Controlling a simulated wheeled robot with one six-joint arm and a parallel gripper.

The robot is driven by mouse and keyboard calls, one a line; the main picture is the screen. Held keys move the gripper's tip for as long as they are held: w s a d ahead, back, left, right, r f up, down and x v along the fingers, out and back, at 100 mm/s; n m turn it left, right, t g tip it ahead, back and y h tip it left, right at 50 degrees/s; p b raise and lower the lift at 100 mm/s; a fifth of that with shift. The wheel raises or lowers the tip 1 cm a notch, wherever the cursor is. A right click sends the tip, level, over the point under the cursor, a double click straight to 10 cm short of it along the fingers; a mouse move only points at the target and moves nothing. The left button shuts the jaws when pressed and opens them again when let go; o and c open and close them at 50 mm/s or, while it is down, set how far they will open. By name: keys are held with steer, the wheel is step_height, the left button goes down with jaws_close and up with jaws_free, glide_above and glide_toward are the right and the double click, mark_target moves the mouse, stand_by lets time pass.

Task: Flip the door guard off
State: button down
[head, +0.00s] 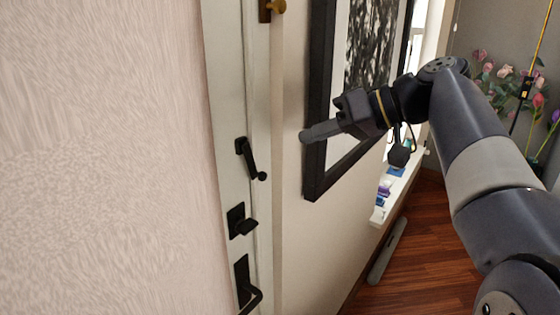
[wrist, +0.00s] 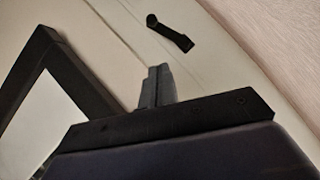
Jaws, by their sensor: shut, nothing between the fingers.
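The door guard (head: 250,160) is a black swing-arm latch on the white door edge at the left in the head view. Its arm slants down to the right and ends in a small knob. In the wrist view the guard (wrist: 171,33) lies near the top, beyond my fingertips. My gripper (head: 307,136) is shut and empty, pointing left toward the door in the head view. It is apart from the guard, to its right. The shut fingers (wrist: 156,82) also show in the wrist view, below the guard with a gap between.
A black thumb-turn lock (head: 241,221) and a black door handle (head: 247,287) sit below the guard. A brass fitting (head: 271,9) is above. A black-framed picture (head: 319,110) hangs on the wall beside my gripper. Flowers (head: 505,75) stand at the far right.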

glide_toward(255, 171)
steer(key=w+a, duration=0.1)
steer(key=w+a+r, duration=0.1)
steer(key=shift+w+a+p, duration=0.15)
steer(key=shift+w+p, duration=0.1)
steer(key=shift+p, duration=0.05)
steer(key=shift+s+a+f, duration=0.15)
steer(key=shift+f, duration=0.3)
steer(key=shift+s+a+f, duration=0.15)
steer(key=shift+a+f, duration=0.05)
steer(key=shift+f, duration=0.25)
steer(key=shift+s+a+f, duration=0.2)
steer(key=shift+a+f, duration=0.15)
steer(key=shift+f, duration=0.35)
steer(key=shift+s+a+f+m+g+y+b, duration=0.2)
steer(key=shift+m+g+y+b, duration=0.1)
steer(key=shift+m+y, duration=0.2)
steer(key=shift+s+a+f+m+g+y+b, duration=0.1)
steer(key=shift+s+f+m+g+y+b, duration=0.1)
steer(key=shift+f+m+g+y, duration=0.3)
steer(key=shift+r, duration=0.35)
